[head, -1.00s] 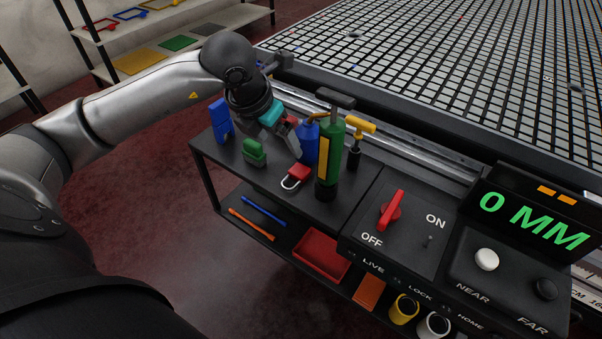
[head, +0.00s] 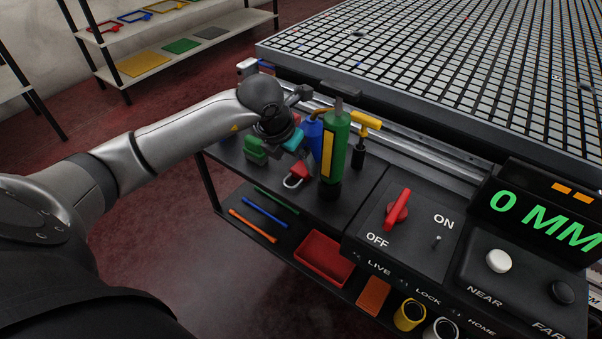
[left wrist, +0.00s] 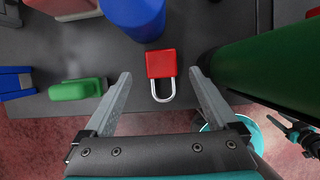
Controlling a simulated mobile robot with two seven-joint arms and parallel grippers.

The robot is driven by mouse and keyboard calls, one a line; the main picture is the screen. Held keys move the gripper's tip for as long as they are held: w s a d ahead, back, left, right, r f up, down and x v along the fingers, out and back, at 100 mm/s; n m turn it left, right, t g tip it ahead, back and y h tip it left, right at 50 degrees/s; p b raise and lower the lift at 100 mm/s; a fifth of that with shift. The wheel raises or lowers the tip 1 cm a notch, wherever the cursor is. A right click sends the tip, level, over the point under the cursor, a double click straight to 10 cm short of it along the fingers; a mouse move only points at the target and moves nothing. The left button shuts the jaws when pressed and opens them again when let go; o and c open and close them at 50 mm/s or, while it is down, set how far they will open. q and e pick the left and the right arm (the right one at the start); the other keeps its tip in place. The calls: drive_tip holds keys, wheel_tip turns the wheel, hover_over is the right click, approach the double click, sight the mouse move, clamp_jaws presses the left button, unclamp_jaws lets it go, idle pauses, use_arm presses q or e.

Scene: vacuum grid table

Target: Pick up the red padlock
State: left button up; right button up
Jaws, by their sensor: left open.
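The red padlock (head: 299,169) lies on the dark upper shelf of the side cart, its silver shackle toward the shelf's front edge. In the left wrist view the padlock (left wrist: 161,64) shows its red body and U-shaped shackle, lying between and slightly beyond the two fingers. My left gripper (left wrist: 161,82) is open and empty, with one finger on each side of the shackle and a gap to both. In the head view my left gripper (head: 296,150) is just above and behind the padlock, partly hiding the space around it.
A green bottle (head: 334,150) stands close right of the padlock, with a blue container (head: 311,135) behind it. A green block (head: 254,150) sits to the left. A yellow-handled tool (head: 362,135) stands further right. The control panel (head: 420,215) is right of these.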

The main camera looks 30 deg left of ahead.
sight(301, 169)
use_arm(q)
drive_tip(key=shift+b+x, duration=0.55)
drive_tip(key=shift+x, duration=1.15)
drive_tip(key=shift+d, duration=0.1)
use_arm(e)
drive_tip(key=shift+w+a+r, duration=0.3)
drive_tip(key=shift+w+r, duration=0.05)
drive_tip(key=shift+r, duration=0.25)
drive_tip(key=shift+w+a+r, duration=0.3)
drive_tip(key=shift+w+r, duration=0.05)
drive_tip(key=shift+r, duration=0.25)
use_arm(q)
clamp_jaws()
